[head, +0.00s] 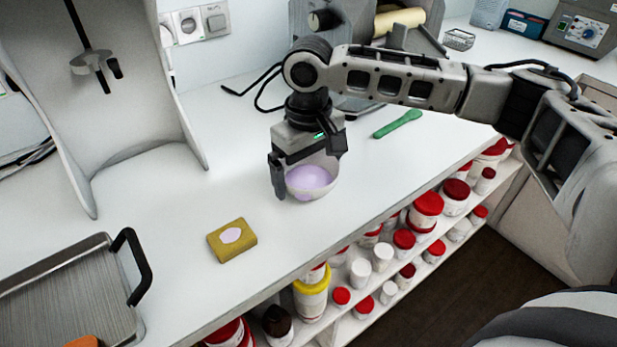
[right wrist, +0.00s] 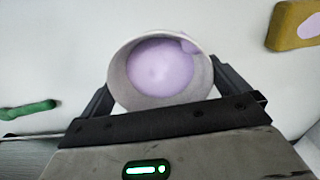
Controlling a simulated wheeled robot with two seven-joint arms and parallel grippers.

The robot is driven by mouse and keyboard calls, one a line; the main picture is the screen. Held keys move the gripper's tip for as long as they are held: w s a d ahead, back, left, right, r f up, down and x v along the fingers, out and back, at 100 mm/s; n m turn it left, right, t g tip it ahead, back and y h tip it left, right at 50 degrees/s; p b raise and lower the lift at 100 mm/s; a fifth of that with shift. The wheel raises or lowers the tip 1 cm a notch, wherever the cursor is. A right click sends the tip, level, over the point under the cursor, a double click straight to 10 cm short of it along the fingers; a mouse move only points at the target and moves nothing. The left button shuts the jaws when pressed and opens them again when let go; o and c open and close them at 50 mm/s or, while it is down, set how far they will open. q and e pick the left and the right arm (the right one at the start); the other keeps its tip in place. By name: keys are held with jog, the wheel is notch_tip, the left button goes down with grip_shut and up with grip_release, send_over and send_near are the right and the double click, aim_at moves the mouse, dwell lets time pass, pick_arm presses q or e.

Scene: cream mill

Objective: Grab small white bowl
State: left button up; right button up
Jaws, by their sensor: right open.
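The small white bowl (head: 330,184) stands on the white counter with lilac cream inside. In the right wrist view the bowl (right wrist: 118,76) sits between the two fingers, its rim facing the camera. My right gripper (head: 308,172) is over the bowl from above, open, with one finger on each side of it. The right wrist view shows the fingers (right wrist: 160,92) close to the bowl's sides; I cannot tell whether they touch it. The left gripper is not in view.
A yellow-brown block (head: 232,240) with a lilac patch lies in front to the left. A green tool (head: 397,124) lies behind to the right. A metal tray (head: 60,285) with a black handle is at the left. Shelves of red-lidded jars (head: 428,204) are below the counter's front edge.

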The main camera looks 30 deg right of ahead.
jog(key=c, duration=0.7)
jog(key=shift+r, duration=0.2)
